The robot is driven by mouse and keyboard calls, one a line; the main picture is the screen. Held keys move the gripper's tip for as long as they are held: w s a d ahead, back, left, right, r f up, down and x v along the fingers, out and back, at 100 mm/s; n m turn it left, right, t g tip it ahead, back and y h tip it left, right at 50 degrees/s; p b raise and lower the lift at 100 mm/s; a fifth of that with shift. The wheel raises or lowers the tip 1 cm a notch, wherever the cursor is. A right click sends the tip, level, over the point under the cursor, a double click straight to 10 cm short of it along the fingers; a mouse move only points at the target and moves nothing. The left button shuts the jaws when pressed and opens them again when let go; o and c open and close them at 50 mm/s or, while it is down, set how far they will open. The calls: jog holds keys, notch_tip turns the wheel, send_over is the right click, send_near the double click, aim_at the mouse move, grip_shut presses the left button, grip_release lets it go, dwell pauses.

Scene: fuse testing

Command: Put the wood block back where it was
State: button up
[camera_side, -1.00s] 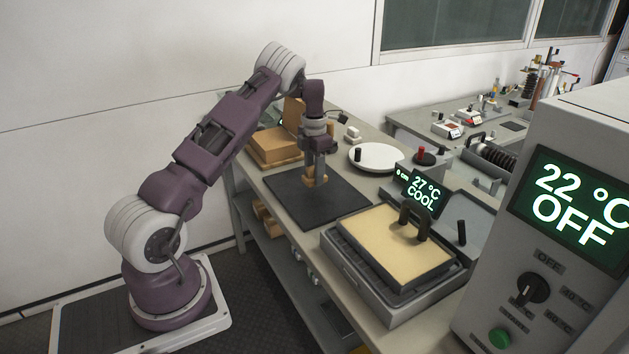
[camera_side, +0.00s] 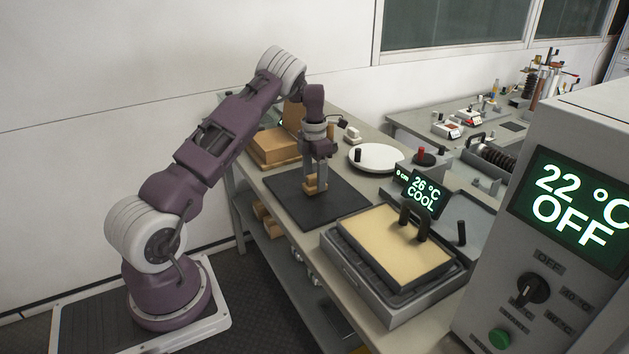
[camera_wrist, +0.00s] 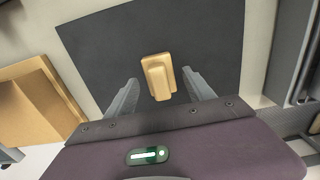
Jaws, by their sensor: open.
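The wood block (camera_side: 315,187) is light tan and stepped in shape. It is at the black mat on the bench, directly below my gripper (camera_side: 316,168). In the wrist view the block (camera_wrist: 157,78) shows against the dark mat (camera_wrist: 95,45), between the two fingers of my gripper (camera_wrist: 161,78). The fingers are open, with a gap visible on each side of the block. The block's contact with the mat is hard to judge in the side view.
A cardboard-coloured box (camera_side: 275,147) stands behind the mat. A white round plate (camera_side: 376,158) lies to the right. A tan-topped heating unit (camera_side: 395,250) with black handles reads 26 °C COOL. A large grey cabinet (camera_side: 560,225) stands at the front right, its display reading 22 °C OFF.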

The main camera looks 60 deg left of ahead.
aim_at(315, 175)
notch_tip(315, 175, up, 10)
jog(key=shift+r, duration=0.1)
jog(key=s+d+r+m+t+h, duration=0.1)
jog(key=s+d+r+m, duration=0.2)
jog(key=d+r+m, duration=0.5)
jog(key=s+d+r+m+t, duration=0.25)
jog(key=d+r+m, duration=0.45)
jog(key=d, duration=0.4)
jog(key=s+d+m+t, duration=0.1)
jog(key=s+d+m, duration=0.6)
jog(key=s+m, duration=0.3)
jog(key=s+d+m+t+y, duration=0.1)
jog(key=s+d+m, duration=0.7)
jog(key=s+m, duration=0.3)
jog(key=shift+s+d+f, duration=0.3)
jog(key=shift+s, duration=0.65)
